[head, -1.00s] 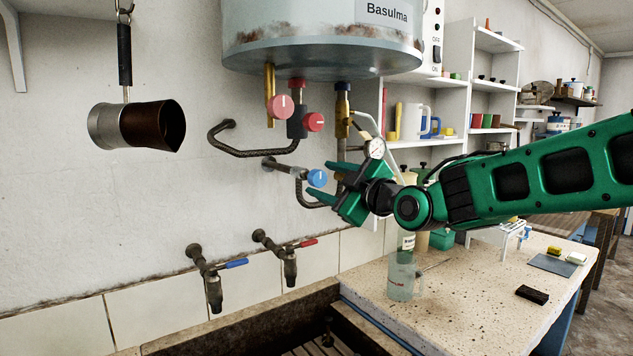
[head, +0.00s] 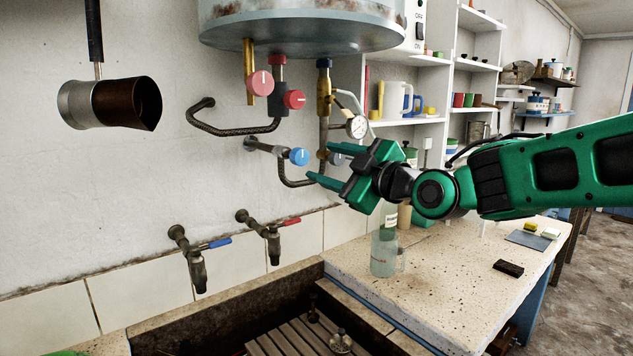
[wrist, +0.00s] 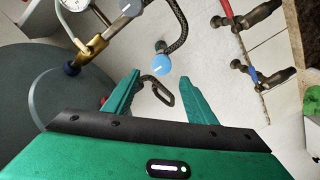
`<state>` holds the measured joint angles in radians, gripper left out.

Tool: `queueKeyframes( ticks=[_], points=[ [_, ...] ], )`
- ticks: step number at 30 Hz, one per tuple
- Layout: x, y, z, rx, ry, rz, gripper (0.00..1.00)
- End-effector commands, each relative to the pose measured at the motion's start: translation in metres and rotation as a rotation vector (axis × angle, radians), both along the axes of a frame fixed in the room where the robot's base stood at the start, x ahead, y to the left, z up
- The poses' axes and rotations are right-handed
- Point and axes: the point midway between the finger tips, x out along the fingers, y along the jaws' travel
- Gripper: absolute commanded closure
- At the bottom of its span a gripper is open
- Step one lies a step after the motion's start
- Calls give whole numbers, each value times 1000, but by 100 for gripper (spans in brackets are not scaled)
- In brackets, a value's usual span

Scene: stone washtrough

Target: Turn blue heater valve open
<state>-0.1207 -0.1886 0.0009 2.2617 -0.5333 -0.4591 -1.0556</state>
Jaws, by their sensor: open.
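The blue round valve knob (head: 299,156) sits on a pipe stub on the wall under the heater; a pale mark on its face looks about upright. It also shows in the wrist view (wrist: 163,65), just beyond the fingertips and roughly between them. My green gripper (head: 316,160) is open and empty, its fingers pointing left toward the knob. In the head view the knob lies just left of the fingertips; I see no contact. The fingers also show in the wrist view (wrist: 160,77).
Two red knobs (head: 260,83) and a gauge (head: 357,126) hang under the heater tank (head: 300,28). A bent dark hose (head: 235,150) runs close by. Taps with blue and red levers (head: 221,243) are below, above the stone trough. A measuring jug (head: 384,254) stands on the counter.

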Motion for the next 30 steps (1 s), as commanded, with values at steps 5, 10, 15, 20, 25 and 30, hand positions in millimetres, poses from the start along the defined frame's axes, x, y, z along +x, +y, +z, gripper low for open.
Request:
queueKeyframes(
  ticks=[5,10,15,20,25,30],
  points=[
    [17,13,-1,-1,2,2,49],
    [42,28,-2,-2,3,1,49],
    [63,43,-2,-2,4,1,49],
    [78,53,-3,-2,5,0,49],
    [85,58,-3,-3,5,0,49],
    [87,58,-3,-2,5,-1,49]
  ],
)
